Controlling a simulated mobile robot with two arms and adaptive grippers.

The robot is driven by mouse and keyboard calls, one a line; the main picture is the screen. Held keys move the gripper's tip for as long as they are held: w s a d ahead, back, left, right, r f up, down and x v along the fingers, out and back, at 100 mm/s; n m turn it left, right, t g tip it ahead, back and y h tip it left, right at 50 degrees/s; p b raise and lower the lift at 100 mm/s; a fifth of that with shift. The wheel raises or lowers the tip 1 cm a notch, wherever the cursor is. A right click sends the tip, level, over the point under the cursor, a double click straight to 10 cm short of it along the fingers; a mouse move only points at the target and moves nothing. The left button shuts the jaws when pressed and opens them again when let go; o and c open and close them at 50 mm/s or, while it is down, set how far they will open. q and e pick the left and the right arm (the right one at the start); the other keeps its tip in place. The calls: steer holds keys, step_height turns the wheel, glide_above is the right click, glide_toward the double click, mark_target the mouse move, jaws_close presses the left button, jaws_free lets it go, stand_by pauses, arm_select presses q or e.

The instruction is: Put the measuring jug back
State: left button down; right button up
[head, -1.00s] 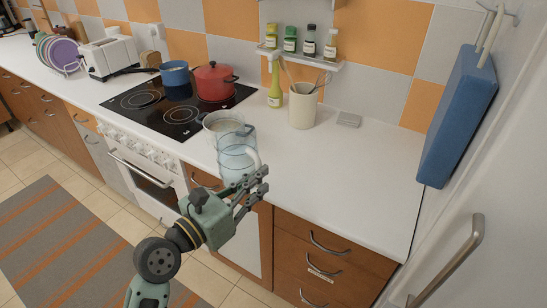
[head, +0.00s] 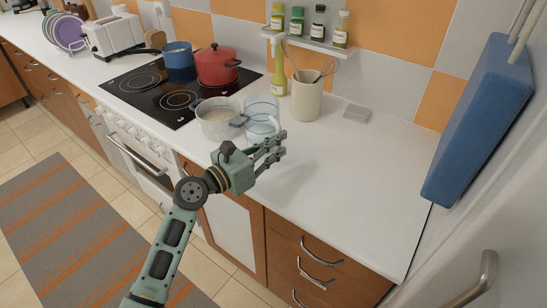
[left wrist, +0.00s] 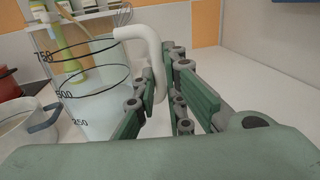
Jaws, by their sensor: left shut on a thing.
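The measuring jug (head: 262,107) is clear, with a pale handle. It is upright at the counter, right beside the grey pot; I cannot tell whether its base touches the worktop. In the left wrist view the jug (left wrist: 92,88) shows dark rings and the marks 750, 500 and 250, and looks empty. My left gripper (head: 270,147) is at the jug's near side. In the left wrist view, its fingers (left wrist: 163,98) are closed around the lower part of the handle (left wrist: 153,50). My right gripper is out of view.
The grey pot (head: 219,122) stands close left of the jug. A red pot (head: 217,68) and a blue pot (head: 178,62) are on the black hob (head: 150,98). A utensil crock (head: 306,97) stands behind the jug. The white worktop (head: 355,180) to the right is clear.

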arm_select(q)
steer(key=f, duration=0.1)
steer(key=w+f, duration=0.1)
steer(key=f, duration=0.1)
steer(key=w+f+b, duration=0.1)
steer(key=f, duration=0.1)
steer(key=shift+f, duration=0.1)
steer(key=c, duration=1.8)
jaws_free()
steer(key=shift+f, duration=0.1)
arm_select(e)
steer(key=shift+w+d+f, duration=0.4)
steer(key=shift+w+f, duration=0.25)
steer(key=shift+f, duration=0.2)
